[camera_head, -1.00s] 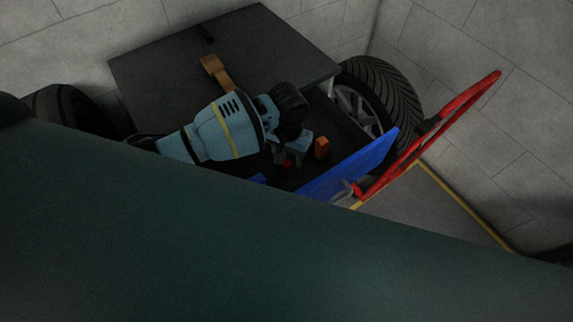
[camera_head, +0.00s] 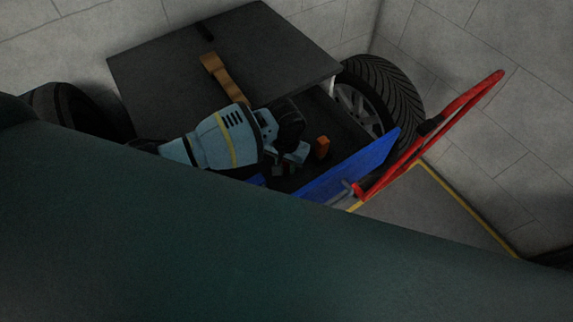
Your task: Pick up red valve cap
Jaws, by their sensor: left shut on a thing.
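My left gripper (camera_head: 284,166) reaches into the open drawer from the left. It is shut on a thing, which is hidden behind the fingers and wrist. A small red piece, the red valve cap by its colour, showed at the fingers a second ago; I cannot make it out now. My right gripper is not in view.
The open drawer has a blue front (camera_head: 350,170) and holds an orange block (camera_head: 322,147) just right of my gripper. A brown tool (camera_head: 222,76) lies on the dark cabinet top (camera_head: 150,70). A wheel (camera_head: 385,95) and a red bar (camera_head: 440,120) stand to the right.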

